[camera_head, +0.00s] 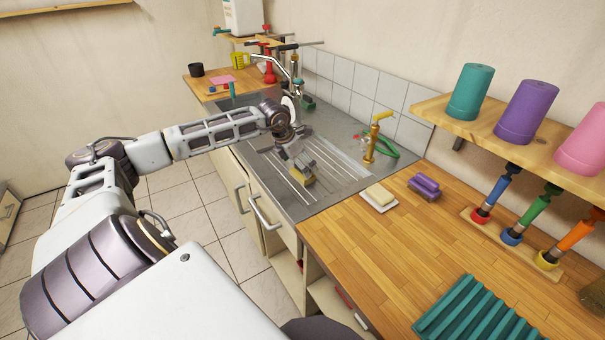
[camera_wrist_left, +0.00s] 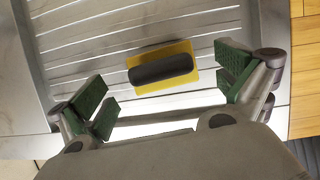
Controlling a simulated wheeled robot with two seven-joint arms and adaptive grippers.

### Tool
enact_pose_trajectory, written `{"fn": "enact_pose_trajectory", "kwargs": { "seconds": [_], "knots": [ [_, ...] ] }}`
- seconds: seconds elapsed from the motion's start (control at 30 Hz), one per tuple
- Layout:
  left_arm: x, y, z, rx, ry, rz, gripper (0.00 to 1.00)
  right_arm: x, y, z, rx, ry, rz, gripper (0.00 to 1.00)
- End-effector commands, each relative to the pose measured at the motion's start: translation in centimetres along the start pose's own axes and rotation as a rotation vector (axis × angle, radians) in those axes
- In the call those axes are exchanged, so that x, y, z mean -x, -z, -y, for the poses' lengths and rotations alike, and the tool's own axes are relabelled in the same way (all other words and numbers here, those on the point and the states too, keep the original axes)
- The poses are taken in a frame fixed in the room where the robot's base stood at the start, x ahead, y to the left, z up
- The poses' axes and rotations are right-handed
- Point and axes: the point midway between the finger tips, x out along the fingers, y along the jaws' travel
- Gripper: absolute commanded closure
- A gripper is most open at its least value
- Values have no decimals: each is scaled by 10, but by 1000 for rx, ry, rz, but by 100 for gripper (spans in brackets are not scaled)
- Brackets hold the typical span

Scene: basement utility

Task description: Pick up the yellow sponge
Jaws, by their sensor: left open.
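The yellow sponge (camera_wrist_left: 187,76) has a dark grip or layer on top and lies on the ridged metal drainboard (camera_wrist_left: 130,25). In the head view the sponge (camera_head: 302,180) shows partly, under my left gripper (camera_head: 298,168). In the left wrist view my left gripper (camera_wrist_left: 165,86) is open, with green pads on both sides. The sponge is between and slightly beyond the pads, nearer the right one, with a gap on each side. Nothing is held. My right gripper is not in view.
A brass tap (camera_head: 371,145) stands on the sink's back right. A teal ribbed rack (camera_head: 475,315) lies nearer. A shelf with cups (camera_head: 525,110) overhangs right.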

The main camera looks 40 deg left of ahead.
Motion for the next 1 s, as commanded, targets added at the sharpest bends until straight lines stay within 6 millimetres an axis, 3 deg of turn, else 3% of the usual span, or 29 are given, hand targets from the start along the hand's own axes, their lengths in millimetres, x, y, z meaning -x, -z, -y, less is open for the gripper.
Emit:
{"fn": "enact_pose_trajectory", "kwargs": {
  "seconds": [0.43, 1.0],
  "knots": [
    [-28, -2, 1, 0, 1, 2, 0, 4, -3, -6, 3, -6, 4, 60],
    [-30, -1, 1, -1, 0, 1, 0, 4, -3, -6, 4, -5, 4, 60]
  ]
}}
